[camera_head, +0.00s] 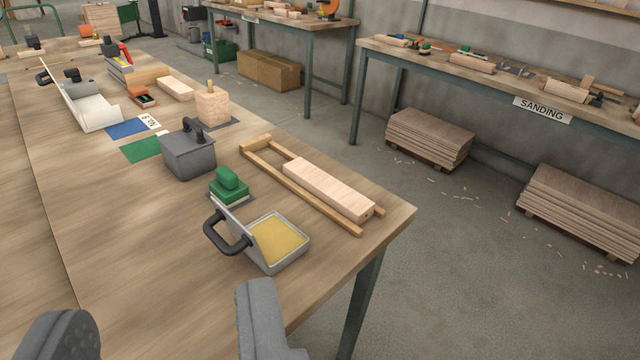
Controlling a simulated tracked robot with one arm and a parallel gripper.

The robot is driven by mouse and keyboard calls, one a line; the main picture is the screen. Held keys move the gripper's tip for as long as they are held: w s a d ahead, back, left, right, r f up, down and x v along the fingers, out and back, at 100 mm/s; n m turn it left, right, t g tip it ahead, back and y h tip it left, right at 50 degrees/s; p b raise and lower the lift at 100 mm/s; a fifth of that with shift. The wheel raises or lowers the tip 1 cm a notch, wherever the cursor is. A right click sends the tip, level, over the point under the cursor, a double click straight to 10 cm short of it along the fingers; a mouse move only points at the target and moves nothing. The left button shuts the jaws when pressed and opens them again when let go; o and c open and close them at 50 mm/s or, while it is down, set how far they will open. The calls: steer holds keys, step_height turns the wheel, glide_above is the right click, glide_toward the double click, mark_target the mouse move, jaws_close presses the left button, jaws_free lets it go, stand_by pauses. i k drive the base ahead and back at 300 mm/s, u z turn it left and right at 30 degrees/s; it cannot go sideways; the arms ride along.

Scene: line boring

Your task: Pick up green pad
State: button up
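A green pad (229,186), block-shaped with a raised rounded top, rests on the wooden workbench between a grey lidded box and an open tray. A flat green patch (141,148) also lies on the bench farther left, partly hidden by the grey box. My gripper (158,312) shows as two grey fingers at the bottom edge, spread wide apart with nothing between them. It is nearer to the camera than the green pad and lower left of it, not touching it.
A metal tray with yellow filling and a black handle (278,240) stands just in front of the pad. The grey box (187,152) stands behind it. A wooden frame with a pale block (328,188) lies to the right. The bench's left front (120,240) is clear.

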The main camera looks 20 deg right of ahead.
mark_target(229, 191)
steer(key=k, duration=0.6)
steer(key=z, duration=0.45)
steer(key=i, duration=0.55)
steer(key=z, duration=0.75)
steer(key=i, duration=1.35)
steer(key=u, duration=0.7)
steer(key=i, duration=0.6)
steer(key=u, duration=0.45)
